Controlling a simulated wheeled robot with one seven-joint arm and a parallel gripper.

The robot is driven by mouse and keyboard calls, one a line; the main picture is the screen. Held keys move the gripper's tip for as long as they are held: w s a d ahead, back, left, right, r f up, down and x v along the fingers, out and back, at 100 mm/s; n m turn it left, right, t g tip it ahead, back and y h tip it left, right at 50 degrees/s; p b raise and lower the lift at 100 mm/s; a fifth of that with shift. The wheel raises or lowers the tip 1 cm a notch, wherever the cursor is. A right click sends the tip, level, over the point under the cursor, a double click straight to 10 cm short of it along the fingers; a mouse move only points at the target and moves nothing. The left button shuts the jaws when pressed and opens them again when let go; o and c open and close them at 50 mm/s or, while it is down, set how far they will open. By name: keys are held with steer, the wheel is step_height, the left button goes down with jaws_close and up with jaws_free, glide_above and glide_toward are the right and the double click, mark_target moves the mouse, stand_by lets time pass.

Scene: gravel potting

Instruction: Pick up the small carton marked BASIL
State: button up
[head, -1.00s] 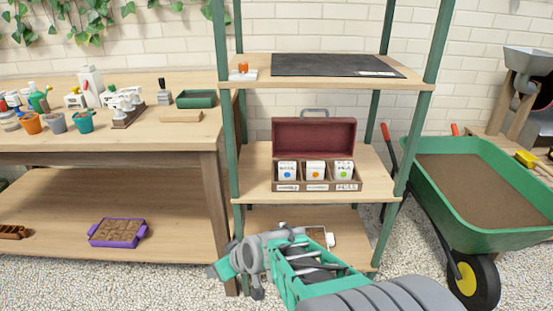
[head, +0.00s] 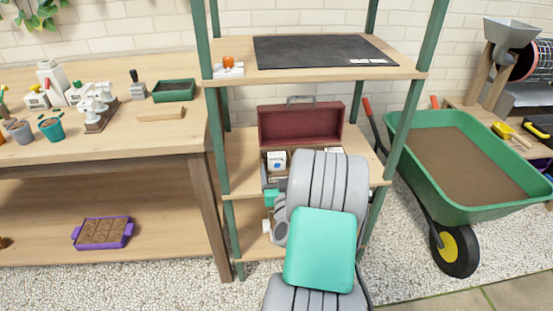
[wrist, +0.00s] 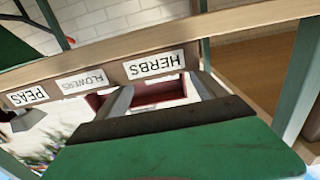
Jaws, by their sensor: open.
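No carton in view has a readable BASIL mark. In the head view, a small white carton with a blue mark (head: 276,162) stands at the left of the open dark red seed box (head: 300,124) on the middle shelf. My arm hides most of the box's front and right part. In the wrist view, the box's front shows upside-down labels: HERBS (wrist: 156,64), FLOWERS (wrist: 82,82) and PEAS (wrist: 28,95). My gripper (wrist: 163,93) is open there, its two grey fingers apart near the HERBS label. I see nothing held between them.
The middle shelf sits between green rack posts (head: 217,160). Above it is a shelf with a black mat (head: 320,51). A potting bench (head: 100,160) stands at the left. A green wheelbarrow (head: 495,217) stands close at the right.

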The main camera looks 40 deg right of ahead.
mark_target(277, 160)
steer(key=p+x, duration=0.2)
steer(key=x, duration=0.3)
steer(key=shift+w+d, duration=0.2)
steer(key=shift+w, duration=0.1)
steer(key=shift+c, duration=0.3)
steer(key=c, duration=1.4)
